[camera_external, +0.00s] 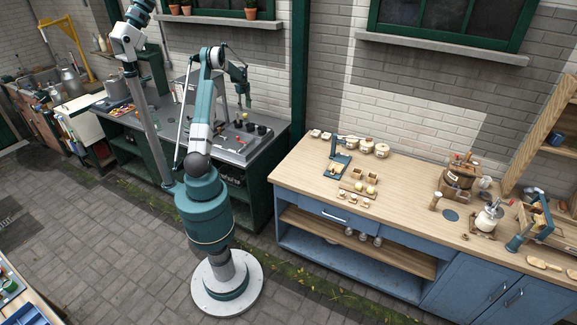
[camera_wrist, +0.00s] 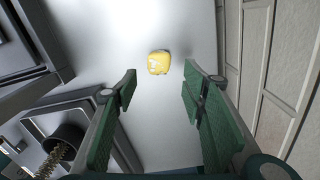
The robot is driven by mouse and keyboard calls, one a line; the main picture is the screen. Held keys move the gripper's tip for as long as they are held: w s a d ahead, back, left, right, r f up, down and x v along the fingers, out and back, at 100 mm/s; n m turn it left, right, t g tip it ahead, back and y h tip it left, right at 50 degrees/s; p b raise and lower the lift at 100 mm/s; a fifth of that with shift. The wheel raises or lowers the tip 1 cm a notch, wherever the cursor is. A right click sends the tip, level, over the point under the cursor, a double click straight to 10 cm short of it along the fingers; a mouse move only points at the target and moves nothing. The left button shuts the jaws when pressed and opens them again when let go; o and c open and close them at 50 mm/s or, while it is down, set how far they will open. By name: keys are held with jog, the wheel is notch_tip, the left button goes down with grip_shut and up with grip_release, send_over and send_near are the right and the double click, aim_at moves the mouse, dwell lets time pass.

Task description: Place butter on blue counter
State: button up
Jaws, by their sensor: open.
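A small yellow block, which looks like the butter (camera_wrist: 159,63), lies on a smooth grey surface in the wrist view. A pale mark shows on its top. My gripper (camera_wrist: 160,86) is open and empty, its green fingers on either side below the butter in the picture, not touching it. In the external view my gripper (camera_external: 240,86) hangs above the grey-topped counter (camera_external: 226,150) with the green frame. I cannot make out the butter surely there. The blue counter (camera_external: 415,200) with a wooden top stands to the right.
The wrist view shows a metal tray (camera_wrist: 75,115) with a dark cup (camera_wrist: 64,142) at lower left and a wall (camera_wrist: 275,60) at right. The blue counter holds jars (camera_external: 381,149), a wooden churn (camera_external: 460,172) and small blocks. Bare wood lies between them.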

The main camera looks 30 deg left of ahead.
jog(key=s+d+r+n+t, duration=0.1)
jog(key=s+d+r+n, duration=0.1)
jog(key=s+d+r, duration=0.35)
jog(key=s+d+r+n+t, duration=0.1)
jog(key=s+d+r+n, duration=0.15)
jog(key=d+r, duration=0.55)
jog(key=s+d+r+n+t, duration=0.1)
jog(key=s+d+r+n, duration=0.5)
jog(key=s+d+r, duration=0.6)
jog(key=s+d+r+n+t, duration=0.15)
jog(key=s+d, duration=0.25)
jog(key=s, duration=0.4)
jog(key=s+d+r+n+t, duration=0.1)
jog(key=s+d+n, duration=0.2)
jog(key=s, duration=0.5)
jog(key=s+d+f+n+t, duration=0.1)
jog(key=s+d+f+n, duration=0.1)
jog(key=s, duration=0.6)
jog(key=s+d+f+n, duration=0.3)
jog(key=s+d, duration=0.1)
jog(key=s, duration=0.4)
jog(key=shift+d+f+n+t, duration=0.3)
jog(key=shift+f+n+t, duration=0.05)
jog(key=shift+n, duration=0.05)
jog(key=shift+o, duration=0.5)
jog(key=shift+r, duration=0.1)
